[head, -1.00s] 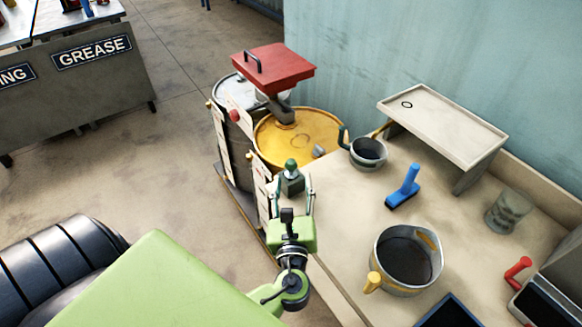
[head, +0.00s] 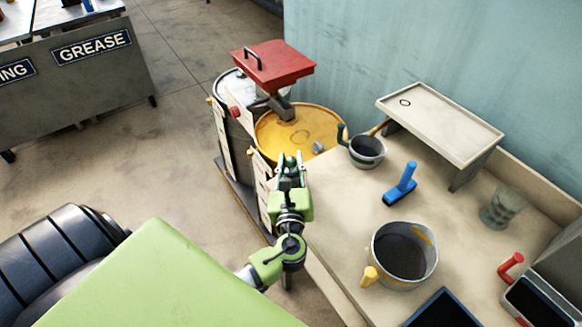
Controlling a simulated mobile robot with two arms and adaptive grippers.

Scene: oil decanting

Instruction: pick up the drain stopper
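A small dark green piece with a round green knob (head: 290,160), which looks like the drain stopper, stands at the near side of the yellow drum, by the bench edge. My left gripper (head: 289,168) is right at it, with one finger on each side. The fingers and hand hide most of its lower part, and I cannot tell whether they press on it. My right gripper is not in view.
The yellow drum top (head: 325,128) lies behind the gripper, with a red box (head: 273,64) raised over it. The bench at right holds a jug (head: 367,151), a blue-handled tool (head: 401,186), a pot (head: 404,255), a glass (head: 501,208) and a raised tray (head: 440,124).

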